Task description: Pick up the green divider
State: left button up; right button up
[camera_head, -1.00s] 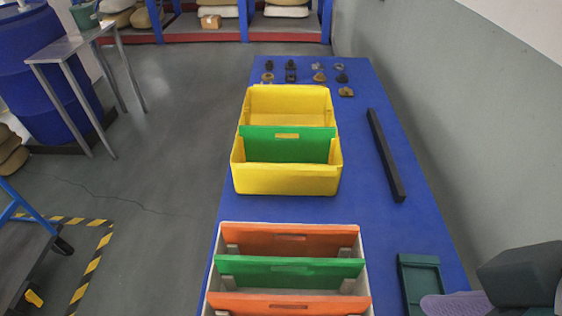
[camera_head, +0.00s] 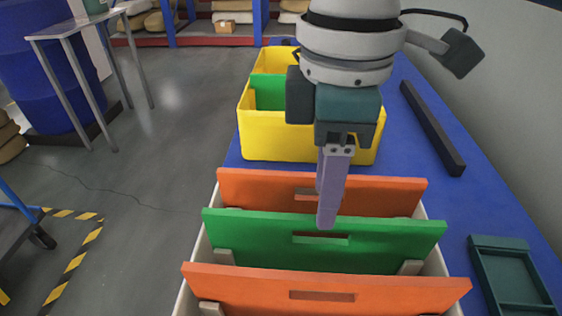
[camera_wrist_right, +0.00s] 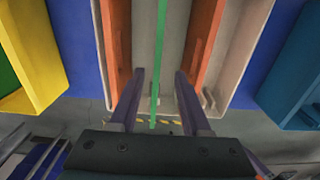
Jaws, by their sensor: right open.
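The green divider (camera_head: 375,232) stands upright across the pale crate (camera_head: 205,257), between two orange dividers (camera_head: 245,190) and (camera_head: 240,280). It has a slot handle near its top edge. My right gripper (camera_head: 327,212) points down over its middle, with the fingertips close to the slot. In the right wrist view, the open fingers of my right gripper (camera_wrist_right: 156,82) lie on either side of the thin green edge (camera_wrist_right: 160,45), with gaps on both sides. Whether the fingers reach below the top edge is unclear. My left gripper is out of view.
A yellow bin (camera_head: 265,138) with another green divider (camera_head: 268,92) stands behind the crate, partly hidden by my right arm. A black bar (camera_head: 432,130) and a dark green tray (camera_head: 483,275) lie on the blue table (camera_head: 465,205) to the right.

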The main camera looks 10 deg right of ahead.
aim_at(318, 252)
jog(key=f, duration=0.2)
jog(key=f+b, duration=0.1)
jog(key=f, duration=0.4)
jog(key=shift+w+d+f, duration=0.1)
jog(key=shift+d+f, duration=0.1)
jog(key=shift+d, duration=0.05)
grip_shut()
dwell(1.1)
